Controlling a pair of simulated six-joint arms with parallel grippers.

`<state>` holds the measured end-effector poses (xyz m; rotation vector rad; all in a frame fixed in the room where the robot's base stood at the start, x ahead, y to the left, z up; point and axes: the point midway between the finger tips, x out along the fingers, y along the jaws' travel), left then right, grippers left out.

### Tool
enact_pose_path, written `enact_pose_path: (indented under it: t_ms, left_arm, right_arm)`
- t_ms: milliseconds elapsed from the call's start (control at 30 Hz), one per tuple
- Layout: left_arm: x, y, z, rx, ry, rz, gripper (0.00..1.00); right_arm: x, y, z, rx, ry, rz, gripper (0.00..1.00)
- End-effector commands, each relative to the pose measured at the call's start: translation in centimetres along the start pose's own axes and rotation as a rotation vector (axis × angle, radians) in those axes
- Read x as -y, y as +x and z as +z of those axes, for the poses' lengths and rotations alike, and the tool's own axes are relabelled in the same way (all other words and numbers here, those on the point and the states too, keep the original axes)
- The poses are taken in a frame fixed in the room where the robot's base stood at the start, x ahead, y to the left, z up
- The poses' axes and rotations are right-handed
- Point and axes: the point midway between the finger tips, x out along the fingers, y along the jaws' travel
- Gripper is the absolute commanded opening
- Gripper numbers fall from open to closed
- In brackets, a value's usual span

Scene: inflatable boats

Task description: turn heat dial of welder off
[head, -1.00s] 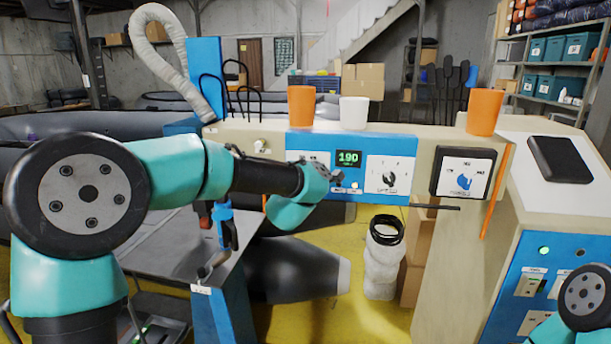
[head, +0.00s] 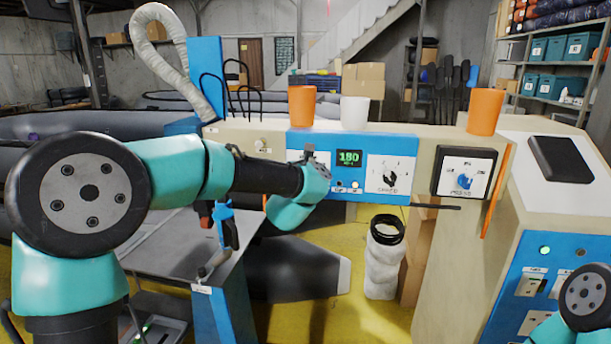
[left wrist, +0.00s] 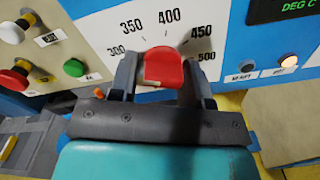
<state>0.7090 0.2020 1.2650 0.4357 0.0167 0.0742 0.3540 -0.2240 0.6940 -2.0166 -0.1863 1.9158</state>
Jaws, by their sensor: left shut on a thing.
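The red heat dial (left wrist: 164,68) sits on a white panel with a printed scale from about 300 to 500. In the left wrist view the two fingers of my left gripper (left wrist: 160,76) stand on either side of it and are shut on it. In the head view my left gripper (head: 309,156) is at the white panel left of the display and hides the dial. The green display (head: 349,158) on the welder's blue panel (head: 342,144) appears to read 180. Of my right arm only a link shows at the lower right; its gripper is out of view.
Right of the display are a black lever dial (head: 390,176) and a black-framed blue knob (head: 464,181). Red and green buttons (left wrist: 74,67) lie left of the heat dial. Orange cups (head: 302,106) and a white cup (head: 354,112) stand on the ledge above.

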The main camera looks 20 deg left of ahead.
Motion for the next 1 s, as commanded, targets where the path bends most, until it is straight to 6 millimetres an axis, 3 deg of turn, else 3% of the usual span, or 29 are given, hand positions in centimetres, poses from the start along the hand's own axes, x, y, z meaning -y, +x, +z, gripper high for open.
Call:
enact_pose_path:
  t_ms: [533,1000]
  left_arm:
    - [0.02,-0.01,-0.09,0.0,-0.479,0.001,0.2]
    - [0.04,-0.01,-0.13,0.0,-0.626,0.001,0.2]
  right_arm:
    - [0.0,0.0,0.0,0.0,0.0,0.0,0.43]
    - [0.0,0.0,0.0,0.0,0.0,0.0,0.43]
